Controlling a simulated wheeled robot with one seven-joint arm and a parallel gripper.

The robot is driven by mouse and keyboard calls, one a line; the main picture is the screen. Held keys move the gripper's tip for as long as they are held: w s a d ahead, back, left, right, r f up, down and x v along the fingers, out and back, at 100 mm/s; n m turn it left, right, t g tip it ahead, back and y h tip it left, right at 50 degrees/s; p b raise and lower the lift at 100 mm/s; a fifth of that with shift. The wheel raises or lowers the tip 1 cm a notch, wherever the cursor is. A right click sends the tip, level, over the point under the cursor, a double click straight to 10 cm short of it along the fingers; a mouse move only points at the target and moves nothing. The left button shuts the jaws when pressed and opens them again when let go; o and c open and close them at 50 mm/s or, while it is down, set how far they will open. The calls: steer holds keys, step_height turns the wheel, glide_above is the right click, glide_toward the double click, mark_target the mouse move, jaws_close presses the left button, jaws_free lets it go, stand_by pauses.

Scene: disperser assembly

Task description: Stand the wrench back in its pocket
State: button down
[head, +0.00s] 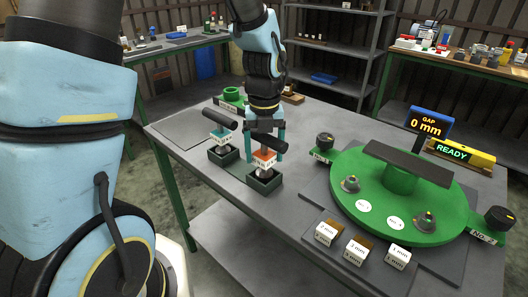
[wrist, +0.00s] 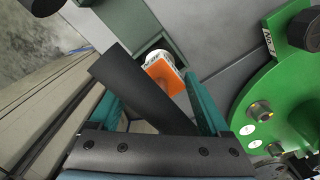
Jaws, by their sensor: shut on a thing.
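The wrench has a black bar handle (wrist: 135,90) and an orange block with a white label (head: 264,157). My gripper (head: 265,148) is shut on its handle, one teal finger on each side. The wrench hangs below the gripper, over a dark green square pocket (head: 263,185) on the table. Its pale lower end (head: 270,173) is at the pocket's mouth; I cannot tell how deep it sits. In the wrist view the pocket (wrist: 150,22) shows beyond the orange block (wrist: 163,78), and the handle crosses slantwise between the fingers.
A second black-handled tool with a teal block (head: 219,134) stands in a similar pocket at left. A green round fixture (head: 440,205) with knobs fills the right. Labelled blocks (head: 355,250) lie at the front. A green ring part (head: 232,97) stands behind.

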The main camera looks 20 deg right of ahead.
steer(key=shift+f, duration=0.2)
steer(key=shift+f, duration=0.15)
jaws_free()
